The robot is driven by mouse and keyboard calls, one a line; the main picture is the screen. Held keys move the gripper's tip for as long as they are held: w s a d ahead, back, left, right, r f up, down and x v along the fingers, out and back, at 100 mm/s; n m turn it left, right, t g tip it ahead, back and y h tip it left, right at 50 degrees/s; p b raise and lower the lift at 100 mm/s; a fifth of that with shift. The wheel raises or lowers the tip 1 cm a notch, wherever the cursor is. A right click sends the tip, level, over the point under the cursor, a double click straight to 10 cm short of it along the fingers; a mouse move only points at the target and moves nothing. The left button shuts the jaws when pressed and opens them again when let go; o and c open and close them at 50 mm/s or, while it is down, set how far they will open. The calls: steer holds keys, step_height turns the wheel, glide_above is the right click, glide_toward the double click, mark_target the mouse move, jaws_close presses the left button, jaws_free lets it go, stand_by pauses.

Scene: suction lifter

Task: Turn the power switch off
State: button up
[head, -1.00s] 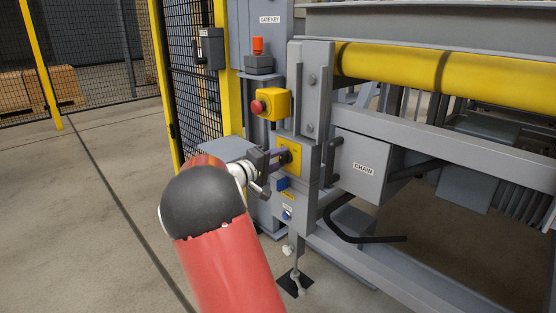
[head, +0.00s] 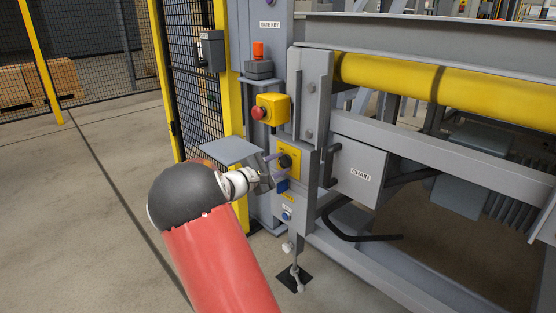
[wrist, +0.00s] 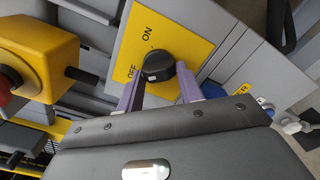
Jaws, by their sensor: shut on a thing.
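The power switch is a black rotary knob (head: 285,161) on a yellow plate (head: 294,150) on the grey post. In the wrist view the knob (wrist: 160,68) sits beside the printed words ON and OFF, and its white mark (wrist: 151,75) is on the side by OFF. My gripper (head: 277,168) is at the plate, tilted. Its purple fingers (wrist: 159,84) stand on either side of the knob, shut on it. The fingers and gripper body hide part of the knob's lower edge.
A yellow box with a red button (head: 267,108) sits just above the switch, close to my gripper. A grey shelf (head: 230,151) juts out at left. A blue part (head: 282,185) is just below. The CHAIN box (head: 362,172) is at right. Open floor lies left.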

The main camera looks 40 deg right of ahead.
steer(key=shift+n+p, duration=0.35)
steer(key=shift+n, duration=0.25)
steer(key=shift+f, duration=0.1)
steer(key=o, duration=1)
steer(key=shift+c, duration=0.2)
steer(key=shift+a, duration=0.1)
steer(key=a, duration=0.7)
steer(key=shift+s+a, duration=0.35)
